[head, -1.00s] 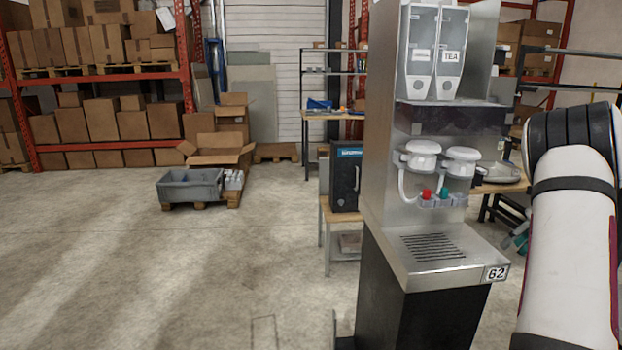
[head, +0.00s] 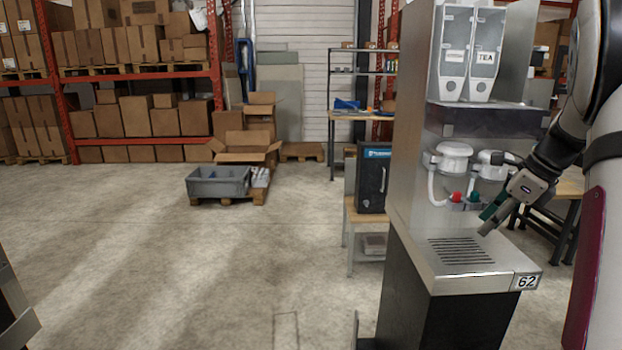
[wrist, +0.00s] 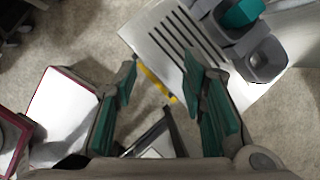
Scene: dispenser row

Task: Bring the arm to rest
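My gripper (head: 496,218) is in front of the dispenser at the right of the head view, tilted down above the right side of its drip tray (head: 460,251). In the wrist view my gripper (wrist: 160,75) has its two teal-padded fingers apart, with nothing between them. The steel dispenser (head: 412,140) has two clear hoppers, one labelled TEA (head: 487,58). Under them are a red tap (head: 456,197) and a teal tap (head: 475,196). A teal tap also shows at the top of the wrist view (wrist: 242,12), beside the slotted tray.
A plate marked 62 (head: 526,282) is on the dispenser's front edge. A black cabinet (head: 372,178) stands behind it on a wooden-topped bench. A grey bin (head: 218,182) and an open carton (head: 245,150) are on a pallet. The floor at centre left is clear.

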